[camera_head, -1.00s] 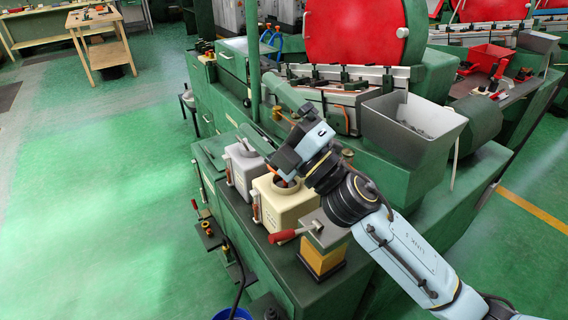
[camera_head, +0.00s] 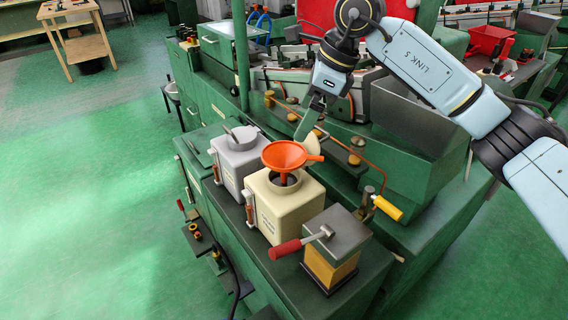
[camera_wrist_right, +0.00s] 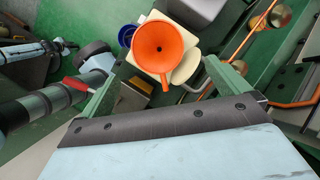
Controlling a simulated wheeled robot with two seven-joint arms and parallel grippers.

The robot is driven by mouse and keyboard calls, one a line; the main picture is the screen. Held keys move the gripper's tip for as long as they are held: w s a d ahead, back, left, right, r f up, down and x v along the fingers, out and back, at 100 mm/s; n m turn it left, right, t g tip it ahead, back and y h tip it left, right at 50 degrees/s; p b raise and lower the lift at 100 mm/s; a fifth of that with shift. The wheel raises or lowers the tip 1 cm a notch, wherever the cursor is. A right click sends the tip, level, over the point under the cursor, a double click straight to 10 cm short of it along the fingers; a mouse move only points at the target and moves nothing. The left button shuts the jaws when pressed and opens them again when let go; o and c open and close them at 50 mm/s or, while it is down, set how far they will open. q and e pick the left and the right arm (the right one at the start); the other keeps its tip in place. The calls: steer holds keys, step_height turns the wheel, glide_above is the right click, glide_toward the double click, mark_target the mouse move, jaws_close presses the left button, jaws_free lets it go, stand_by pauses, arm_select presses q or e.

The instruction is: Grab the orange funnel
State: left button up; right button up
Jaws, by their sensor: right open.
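The orange funnel (camera_head: 284,155) sits on the open top of a cream box-shaped canister (camera_head: 284,208), its mouth facing up and its handle tab pointing right. In the right wrist view the funnel (camera_wrist_right: 158,40) lies ahead, between the two spread fingers in the picture. My right gripper (camera_head: 308,122) is open and empty, with its green-grey fingers above and behind the funnel in the head view. A pale round lid (camera_head: 309,141) shows just behind the funnel. My left gripper is not in view.
A grey canister (camera_head: 238,160) stands left of the cream one. A yellow box with a red-handled lever (camera_head: 286,249) stands to the right. A copper pipe (camera_head: 325,134) and a yellow-handled valve (camera_head: 387,207) lie behind. Green floor is clear at left.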

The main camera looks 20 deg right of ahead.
mark_target(286, 154)
steer(key=shift+a+f, duration=0.25)
steer(key=shift+f, duration=0.2)
steer(key=x, duration=0.6)
steer(key=shift+w+a+f+b, duration=0.15)
steer(key=shift+a+f+b, duration=0.05)
steer(key=shift+f+b, duration=0.15)
steer(key=x, duration=0.5)
steer(key=shift+a+f, duration=0.1)
steer(key=shift+f, duration=0.3)
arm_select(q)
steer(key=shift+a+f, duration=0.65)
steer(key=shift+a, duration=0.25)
arm_select(e)
steer(key=c, duration=0.8)
